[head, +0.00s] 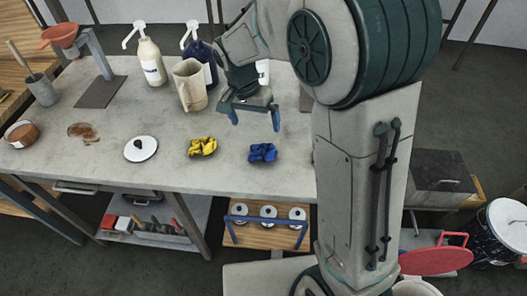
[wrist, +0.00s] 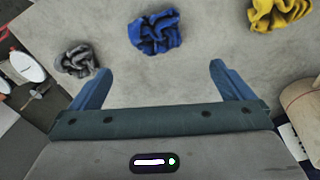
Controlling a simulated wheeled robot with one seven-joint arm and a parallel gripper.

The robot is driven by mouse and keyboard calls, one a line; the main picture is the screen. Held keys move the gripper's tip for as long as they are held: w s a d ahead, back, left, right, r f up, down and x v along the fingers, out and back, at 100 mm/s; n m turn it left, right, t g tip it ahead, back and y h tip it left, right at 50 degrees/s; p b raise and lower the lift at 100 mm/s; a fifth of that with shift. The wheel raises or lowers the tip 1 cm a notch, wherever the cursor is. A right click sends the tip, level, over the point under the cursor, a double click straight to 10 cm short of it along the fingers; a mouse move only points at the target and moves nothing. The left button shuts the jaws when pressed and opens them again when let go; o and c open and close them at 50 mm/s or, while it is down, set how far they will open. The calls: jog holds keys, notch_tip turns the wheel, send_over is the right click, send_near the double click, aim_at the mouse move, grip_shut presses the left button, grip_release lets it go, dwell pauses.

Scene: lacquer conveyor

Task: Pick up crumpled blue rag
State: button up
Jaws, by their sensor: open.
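The crumpled blue rag (head: 262,153) lies on the grey table near its front edge in the head view. It also shows at the top middle of the wrist view (wrist: 155,32), beyond and between the fingertips. My gripper (head: 255,119) is open and empty above the table, behind the rag in the head view. Its two blue fingers are spread wide in the wrist view (wrist: 160,80), with bare tabletop between them. Nothing touches the rag.
A yellow rag (head: 202,147) lies left of the blue one. A grey rag (wrist: 76,59) is close to one finger in the wrist view. A white lid (head: 141,149) lies farther left. A beige jug (head: 190,85) and pump bottles (head: 151,62) stand behind.

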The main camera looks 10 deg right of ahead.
send_over(262, 148)
jog(key=a, duration=0.1)
jog(key=f, duration=0.5)
jog(key=shift+w, duration=0.35)
jog(key=shift+s+d+f+p, duration=0.15)
jog(key=shift+f+p, duration=0.1)
jog(key=shift+f, duration=0.65)
jog(key=shift+s+d+f+p, duration=0.15)
jog(key=shift+f+p, duration=0.05)
jog(key=shift+f, duration=0.65)
jog(key=shift+s+d+f+p, duration=0.15)
jog(key=shift+f+p, duration=0.1)
jog(key=shift+f, duration=0.65)
jog(key=shift+c, duration=0.3)
jog(key=c, duration=1)
